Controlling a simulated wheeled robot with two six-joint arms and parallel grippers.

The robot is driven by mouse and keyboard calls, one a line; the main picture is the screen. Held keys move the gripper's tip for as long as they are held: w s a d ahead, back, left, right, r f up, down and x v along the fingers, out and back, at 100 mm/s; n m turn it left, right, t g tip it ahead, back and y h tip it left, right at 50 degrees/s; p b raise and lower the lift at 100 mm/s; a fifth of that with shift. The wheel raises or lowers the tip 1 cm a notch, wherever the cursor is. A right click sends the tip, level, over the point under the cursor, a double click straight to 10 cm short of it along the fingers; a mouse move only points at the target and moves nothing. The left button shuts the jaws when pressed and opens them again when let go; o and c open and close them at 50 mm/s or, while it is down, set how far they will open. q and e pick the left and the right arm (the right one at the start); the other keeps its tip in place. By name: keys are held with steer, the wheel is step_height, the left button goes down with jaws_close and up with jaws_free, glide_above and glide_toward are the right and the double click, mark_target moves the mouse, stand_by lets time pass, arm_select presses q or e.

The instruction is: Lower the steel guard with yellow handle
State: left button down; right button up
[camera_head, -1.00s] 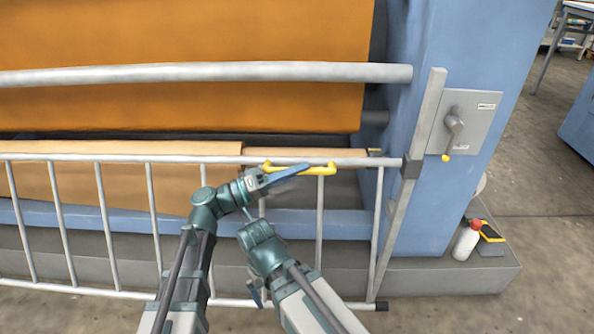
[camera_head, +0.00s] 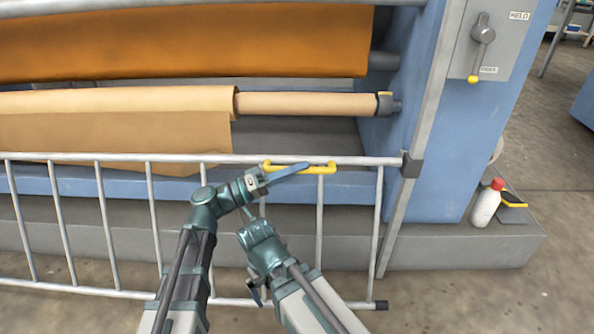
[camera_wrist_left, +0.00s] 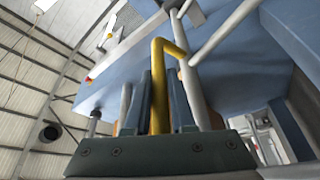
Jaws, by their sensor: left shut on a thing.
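The steel guard (camera_head: 110,158) is a grey barred frame in front of the machine. Its top rail carries a yellow handle (camera_head: 320,169). My left gripper (camera_head: 285,173) is shut on this handle. In the left wrist view the yellow handle (camera_wrist_left: 158,85) runs between the dark fingers, which partly hide it. At the guard's right end a dark collar (camera_head: 411,166) sits on a slanted grey post (camera_head: 432,100). The guard's top rail is below the pale roll. My right arm (camera_head: 262,250) is beside the left one; its fingers cannot be made out.
A lever box (camera_head: 492,35) with a yellow-tipped lever is on the blue machine frame (camera_head: 445,170). A white bottle with red cap (camera_head: 485,206) and a yellow-edged dark item (camera_head: 512,200) stand on the grey plinth at right. Open floor (camera_head: 545,290) lies to the right.

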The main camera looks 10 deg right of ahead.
arm_select(q)
steer(key=c, duration=0.8)
jaws_free()
steer(key=shift+o, duration=0.2)
steer(key=shift+a+f, duration=0.1)
steer(key=shift+a, duration=0.35)
steer(key=r+v, duration=0.3)
steer(key=v, duration=1)
steer(key=shift+v, duration=0.75)
steer(key=shift+f, duration=0.1)
